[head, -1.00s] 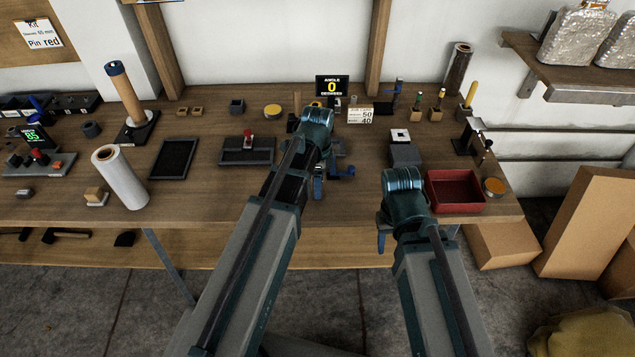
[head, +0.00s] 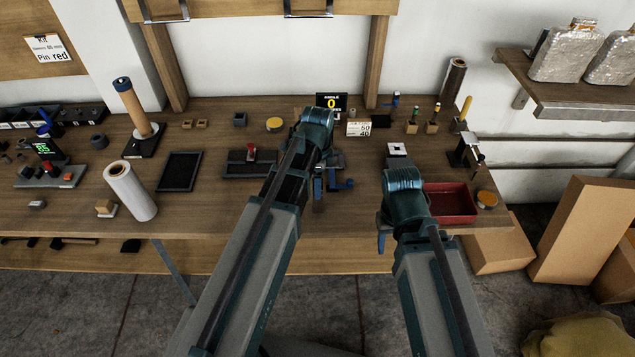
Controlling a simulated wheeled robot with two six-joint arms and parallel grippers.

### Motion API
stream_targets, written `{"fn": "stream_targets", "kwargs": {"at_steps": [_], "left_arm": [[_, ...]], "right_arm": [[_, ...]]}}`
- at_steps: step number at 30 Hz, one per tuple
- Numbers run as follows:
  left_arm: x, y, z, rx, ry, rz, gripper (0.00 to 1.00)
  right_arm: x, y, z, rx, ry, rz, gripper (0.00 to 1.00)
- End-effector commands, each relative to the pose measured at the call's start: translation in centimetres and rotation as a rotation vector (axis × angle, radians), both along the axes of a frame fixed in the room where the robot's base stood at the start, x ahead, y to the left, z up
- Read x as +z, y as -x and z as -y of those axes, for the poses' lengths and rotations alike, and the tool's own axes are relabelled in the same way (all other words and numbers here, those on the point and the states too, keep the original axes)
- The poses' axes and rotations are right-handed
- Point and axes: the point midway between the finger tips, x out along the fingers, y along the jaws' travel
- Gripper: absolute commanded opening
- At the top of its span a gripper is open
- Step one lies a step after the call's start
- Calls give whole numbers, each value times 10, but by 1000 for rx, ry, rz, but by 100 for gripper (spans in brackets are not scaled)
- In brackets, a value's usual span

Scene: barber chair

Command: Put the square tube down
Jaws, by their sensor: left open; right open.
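I cannot single out the square tube for certain. A pale square piece with a dark opening (head: 397,149) stands on the bench just behind my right wrist; its lower part is hidden. My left gripper (head: 318,188) points down over the bench in the middle, mostly hidden by its own wrist, with a blue finger showing. It is open, and I see nothing held in it. My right gripper (head: 381,242) points down at the bench's front edge, left of the red tray (head: 465,203). It is open, mostly hidden by its wrist, with nothing visible in it.
A display reading 0 (head: 331,101) and a white card (head: 358,128) stand behind. A black tray (head: 180,171) and white roll (head: 130,190) are at left. Bare wood lies between black tray and roll.

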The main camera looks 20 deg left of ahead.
Motion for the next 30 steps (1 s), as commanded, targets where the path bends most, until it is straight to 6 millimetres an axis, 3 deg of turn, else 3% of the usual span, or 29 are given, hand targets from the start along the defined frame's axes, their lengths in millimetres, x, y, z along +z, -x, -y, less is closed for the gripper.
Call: {"fn": "stream_targets", "kwargs": {"at_steps": [1, 9, 20, 23, 30], "left_arm": [[17, 0, 0, 0, 0, 0, 67], [54, 0, 0, 0, 0, 0, 67], [60, 5, 5, 23, -3, -2, 67], [60, 24, 22, 123, -14, -7, 67], [61, 92, 75, 557, -69, -4, 67]], "right_arm": [[17, 0, 0, 0, 0, 0, 50], [54, 0, 0, 0, 0, 0, 50], [60, 0, 0, 1, 0, 0, 50], [60, 0, 0, 1, 0, 0, 50], [60, 0, 0, 1, 0, 0, 50]]}}
